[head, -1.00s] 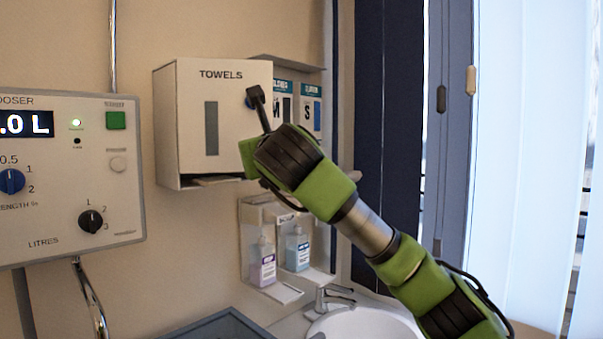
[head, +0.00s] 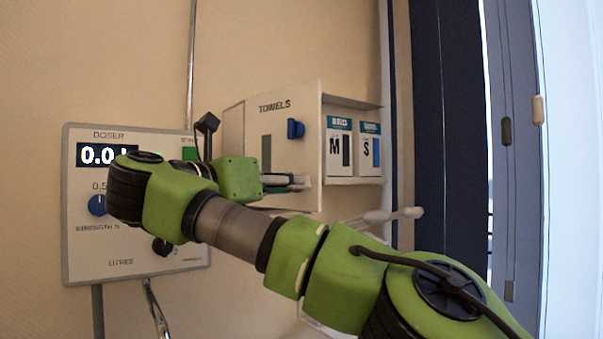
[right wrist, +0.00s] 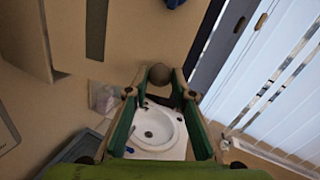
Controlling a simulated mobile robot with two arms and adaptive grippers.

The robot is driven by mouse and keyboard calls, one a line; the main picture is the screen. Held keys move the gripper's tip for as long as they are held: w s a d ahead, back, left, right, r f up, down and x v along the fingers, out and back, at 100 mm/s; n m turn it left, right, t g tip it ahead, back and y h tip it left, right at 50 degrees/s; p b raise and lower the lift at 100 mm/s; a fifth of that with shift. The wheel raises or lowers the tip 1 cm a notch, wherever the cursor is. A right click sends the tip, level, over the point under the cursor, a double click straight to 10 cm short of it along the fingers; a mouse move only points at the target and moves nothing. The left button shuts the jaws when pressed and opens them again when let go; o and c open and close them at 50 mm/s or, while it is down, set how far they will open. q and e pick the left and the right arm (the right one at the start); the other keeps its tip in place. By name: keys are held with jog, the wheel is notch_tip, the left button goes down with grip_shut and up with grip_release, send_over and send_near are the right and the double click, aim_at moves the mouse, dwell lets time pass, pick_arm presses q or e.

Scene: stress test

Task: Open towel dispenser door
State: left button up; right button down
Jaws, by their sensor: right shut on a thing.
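The white towel dispenser (head: 233,135) hangs on the wall in the head view. Its front door (head: 290,105) is marked TOWELS and has a dark window slot (head: 266,152) and a blue latch (head: 295,128). I cannot tell whether the door is ajar. My right gripper (head: 298,182) is in front of the door's lower right part, below the latch. In the right wrist view its fingertips (right wrist: 160,78) close on a round grey-brown thing (right wrist: 160,73), whose identity is unclear. The latch (right wrist: 173,3) and slot (right wrist: 96,30) also show there. My left gripper is not in view.
A doser panel (head: 80,230) is at left, partly behind my right arm. Glove boxes (head: 340,150) are right of the dispenser. A pale lever (head: 385,215) is below them. A sink (right wrist: 155,128) is below the gripper in the wrist view. Window blinds (head: 575,170) are at right.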

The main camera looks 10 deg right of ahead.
jog(key=shift+s+a+m+g+h+p, duration=0.2)
jog(key=shift+a+m+g+h+p, duration=0.1)
jog(key=shift+a+g+h+p, duration=0.15)
jog(key=shift+s+a+m+g+h+p, duration=0.25)
jog(key=shift+a+m+g+p, duration=0.1)
jog(key=shift+a+p, duration=0.2)
jog(key=c, duration=1.7)
grip_release()
jog(key=shift+w+d, duration=0.1)
